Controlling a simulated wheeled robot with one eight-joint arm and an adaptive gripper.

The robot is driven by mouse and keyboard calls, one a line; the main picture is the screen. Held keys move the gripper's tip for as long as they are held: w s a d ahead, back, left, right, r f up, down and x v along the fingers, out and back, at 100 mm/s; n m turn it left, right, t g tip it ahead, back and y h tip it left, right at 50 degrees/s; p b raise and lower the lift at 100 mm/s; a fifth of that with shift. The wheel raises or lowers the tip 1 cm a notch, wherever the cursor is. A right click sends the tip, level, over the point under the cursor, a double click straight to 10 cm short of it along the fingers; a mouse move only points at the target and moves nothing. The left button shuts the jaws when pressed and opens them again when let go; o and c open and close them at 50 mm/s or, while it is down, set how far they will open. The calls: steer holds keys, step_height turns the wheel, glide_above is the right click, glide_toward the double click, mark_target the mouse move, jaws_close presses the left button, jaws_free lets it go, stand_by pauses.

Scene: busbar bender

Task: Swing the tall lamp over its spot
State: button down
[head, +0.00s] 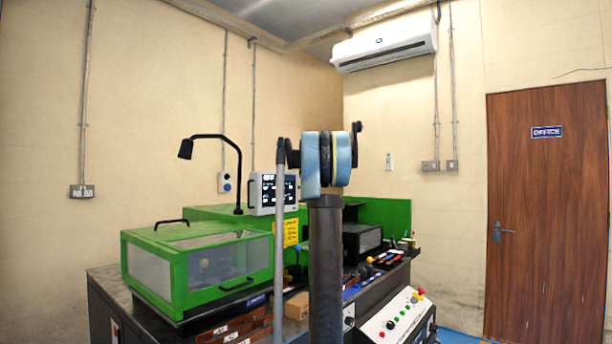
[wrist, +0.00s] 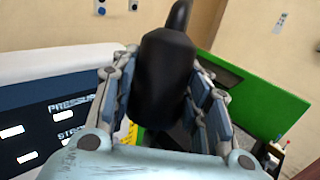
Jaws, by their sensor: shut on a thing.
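In the wrist view, my gripper (wrist: 165,65) is closed around a black, tapered lamp head (wrist: 160,88), with one finger on each side of it. A thin black neck (wrist: 181,16) runs up from the head's far end. In the head view, my own arm hides the gripper and most of this lamp. A small dark curved piece (head: 357,128) shows just right of the arm; I cannot tell if it belongs to the lamp. Another black gooseneck lamp (head: 239,172) stands at the left, its head (head: 186,149) hanging out to the left, apart from my arm.
A green machine with a clear-windowed cover (head: 198,262) stands on the dark bench. A screen unit (head: 272,192) is close to the grip and also shows in the wrist view (wrist: 55,110). A green panel (wrist: 262,105) lies right of the grip. A control panel (head: 398,315) slopes at the front.

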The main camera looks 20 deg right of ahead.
steer(key=c, duration=0.9)
jaws_free()
steer(key=shift+c, duration=0.2)
steer(key=shift+s, duration=0.1)
steer(key=s+a, duration=0.1)
steer(key=s, duration=1)
steer(key=shift+s+a, duration=0.15)
steer(key=shift+s, duration=0.2)
steer(key=shift+f, duration=0.1)
